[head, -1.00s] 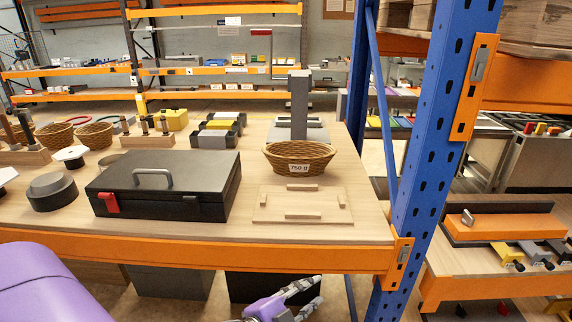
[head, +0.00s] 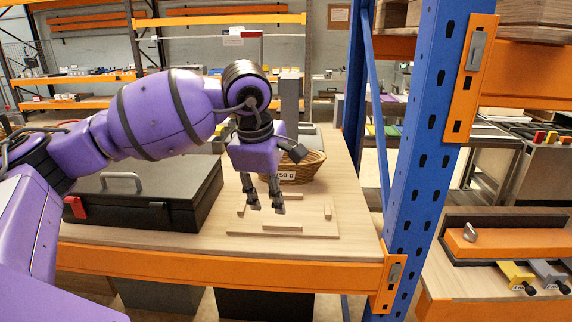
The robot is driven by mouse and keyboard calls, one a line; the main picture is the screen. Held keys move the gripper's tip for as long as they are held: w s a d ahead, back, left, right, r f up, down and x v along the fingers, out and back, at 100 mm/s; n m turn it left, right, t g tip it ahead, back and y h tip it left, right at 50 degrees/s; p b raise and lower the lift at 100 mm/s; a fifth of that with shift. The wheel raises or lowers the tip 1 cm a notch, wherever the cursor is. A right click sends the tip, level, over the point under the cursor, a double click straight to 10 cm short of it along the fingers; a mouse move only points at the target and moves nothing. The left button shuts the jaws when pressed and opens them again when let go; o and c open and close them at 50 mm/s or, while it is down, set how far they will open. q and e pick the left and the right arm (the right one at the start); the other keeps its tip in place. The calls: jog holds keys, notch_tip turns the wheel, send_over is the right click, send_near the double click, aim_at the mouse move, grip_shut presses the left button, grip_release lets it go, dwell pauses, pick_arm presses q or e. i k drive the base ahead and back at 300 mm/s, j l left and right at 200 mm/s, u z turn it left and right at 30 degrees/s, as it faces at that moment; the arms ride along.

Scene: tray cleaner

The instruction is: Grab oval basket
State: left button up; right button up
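The oval wicker basket (head: 307,166) stands on the wooden table, behind the low wooden frame board (head: 322,226). Its white label, ending in "50 g", faces me and is partly covered. My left gripper (head: 265,207) points down over the left part of the board, in front of the basket and to its left. Its two fingers are apart with nothing between them. The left arm hides the basket's left part. My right gripper is not in view.
A black case (head: 185,190) with a grey handle and red latch lies to the left on the table. A grey post (head: 291,100) rises behind the basket. A blue rack upright (head: 425,130) stands close on the right. An orange beam (head: 220,262) edges the table's front.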

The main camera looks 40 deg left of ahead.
aim_at(290, 173)
jog(key=i+j, duration=0.7)
